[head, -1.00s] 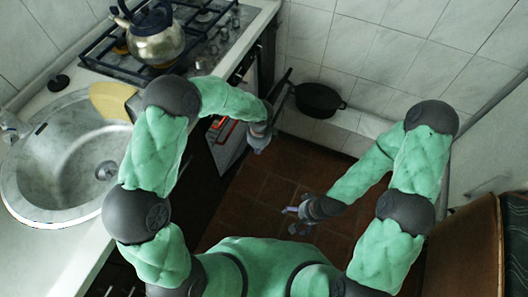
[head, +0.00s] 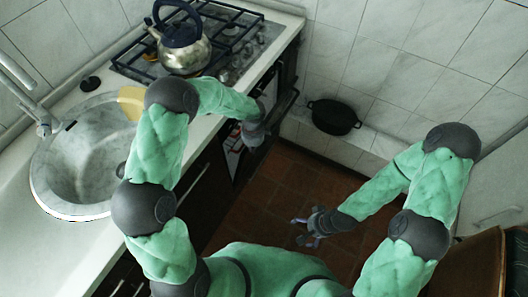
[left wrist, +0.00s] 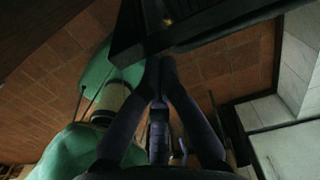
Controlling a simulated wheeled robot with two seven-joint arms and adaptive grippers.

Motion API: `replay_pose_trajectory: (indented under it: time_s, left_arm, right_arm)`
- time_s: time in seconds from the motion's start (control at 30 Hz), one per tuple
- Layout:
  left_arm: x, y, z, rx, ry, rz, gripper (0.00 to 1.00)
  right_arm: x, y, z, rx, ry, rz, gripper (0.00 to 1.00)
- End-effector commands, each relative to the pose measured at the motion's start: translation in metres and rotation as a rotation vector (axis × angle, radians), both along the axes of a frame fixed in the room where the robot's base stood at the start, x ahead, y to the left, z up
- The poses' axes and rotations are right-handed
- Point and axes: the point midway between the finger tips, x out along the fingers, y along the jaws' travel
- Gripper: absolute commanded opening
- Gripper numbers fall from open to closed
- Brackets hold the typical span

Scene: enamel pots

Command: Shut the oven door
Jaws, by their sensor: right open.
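The oven door (head: 232,158) is below the stove in the head view, a dark panel with a pale strip showing, partly hidden by my left arm. My left gripper (head: 247,137) is beside the door, its fingertips hard to make out there. In the left wrist view its dark fingers (left wrist: 160,62) come together at the tips. A dark panel edge (left wrist: 215,22), apparently the oven door, lies just beyond them; I cannot tell whether they touch. My right gripper (head: 303,229) is open and empty over the floor.
A kettle (head: 183,47) stands on the hob (head: 232,22). A round sink (head: 82,165) is in the counter at left. A black pan (head: 333,117) sits on a low ledge by the wall. The tiled floor (head: 285,185) between my arms is clear.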

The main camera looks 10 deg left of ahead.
Motion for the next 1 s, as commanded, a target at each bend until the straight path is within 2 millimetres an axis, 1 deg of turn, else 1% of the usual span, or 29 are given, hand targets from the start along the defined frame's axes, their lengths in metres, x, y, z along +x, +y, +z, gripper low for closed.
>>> replay_pose_trajectory:
  time_s: [0.03,0.13,0.53,0.77,0.97,1.0]
  left_arm:
    - [0.003,0.007,0.004,0.001,-0.001,0.003,0.00]
    - [0.004,0.013,0.005,0.000,-0.002,0.001,0.00]
    - [0.004,0.013,0.003,0.000,-0.001,-0.001,0.00]
    - [0.002,0.004,0.000,0.000,0.000,-0.001,0.00]
    - [-0.003,-0.016,-0.007,0.000,0.000,0.002,0.00]
    - [0.000,-0.012,0.009,0.000,-0.005,0.007,0.00]
  right_arm:
    - [0.000,0.000,0.005,0.000,0.000,0.000,1.00]
    - [0.000,0.000,0.006,0.000,0.000,0.000,1.00]
    - [0.000,0.000,0.005,0.000,0.001,0.000,1.00]
    - [0.000,0.000,0.004,0.000,0.001,0.000,1.00]
    - [0.000,0.000,0.001,0.000,0.001,0.000,1.00]
    - [0.000,0.000,0.008,0.000,0.001,-0.001,1.00]
